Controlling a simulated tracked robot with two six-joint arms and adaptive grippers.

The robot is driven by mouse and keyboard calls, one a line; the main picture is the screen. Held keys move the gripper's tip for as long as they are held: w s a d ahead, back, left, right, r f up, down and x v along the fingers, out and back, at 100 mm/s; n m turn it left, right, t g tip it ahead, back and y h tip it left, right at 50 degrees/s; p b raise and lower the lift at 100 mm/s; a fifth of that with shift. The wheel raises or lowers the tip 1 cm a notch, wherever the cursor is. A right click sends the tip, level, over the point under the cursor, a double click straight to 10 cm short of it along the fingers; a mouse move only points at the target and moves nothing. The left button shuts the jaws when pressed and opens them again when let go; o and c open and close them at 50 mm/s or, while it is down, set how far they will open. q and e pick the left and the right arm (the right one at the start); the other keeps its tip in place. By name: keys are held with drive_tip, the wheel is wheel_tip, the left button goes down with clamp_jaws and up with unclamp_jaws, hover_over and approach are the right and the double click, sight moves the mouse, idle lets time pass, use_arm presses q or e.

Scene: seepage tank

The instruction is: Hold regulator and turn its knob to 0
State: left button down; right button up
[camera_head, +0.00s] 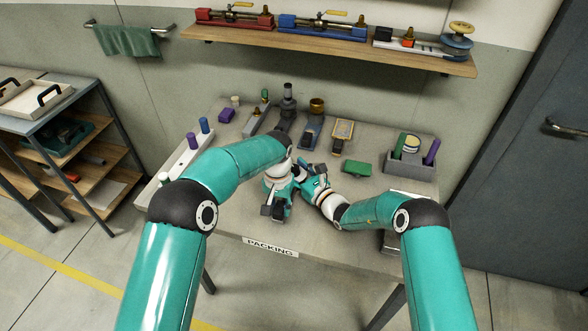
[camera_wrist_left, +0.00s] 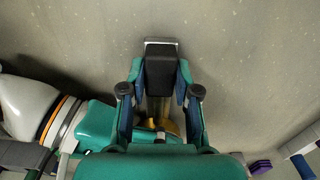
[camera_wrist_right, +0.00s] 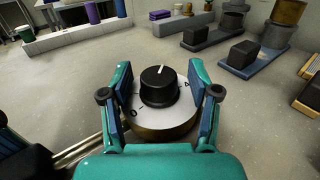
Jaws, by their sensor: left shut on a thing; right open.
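The regulator shows its black block (camera_wrist_left: 160,73) and grey bar in the left wrist view, between the fingers of my left gripper (camera_wrist_left: 158,80), which is shut on it. In the head view my left gripper (camera_head: 276,203) is over the table's front middle, with the block at its lower end. In the right wrist view the regulator's black knob (camera_wrist_right: 158,88) sits on a pale dial with a brass body. Its white pointer points up, between the 0 at lower left and the 4 at right. My right gripper (camera_wrist_right: 160,72) is open, its fingers on either side of the knob and dial.
A white rack (camera_head: 185,157) with cylinders stands at left. A shelf (camera_head: 330,46) with valve assemblies hangs above.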

sight(294, 167)
clamp_jaws()
drive_tip(key=shift+w+d+r+n+g+y, duration=0.1)
drive_tip(key=shift+n+g+y, duration=0.6)
drive_tip(key=shift+y, duration=0.1)
drive_tip(key=shift+w+r+n+g+y, duration=0.1)
drive_tip(key=shift+n+g+y, duration=0.5)
drive_tip(key=shift+g+y, duration=0.15)
drive_tip(key=shift+s+f+n+g+y, duration=0.1)
drive_tip(key=shift+f+n+g+y, duration=0.05)
drive_tip(key=shift+n+g+y, duration=1.05)
drive_tip(key=shift+h, duration=0.25)
unclamp_jaws()
wheel_tip(294, 167, up, 10)
drive_tip(key=shift+f, duration=0.1)
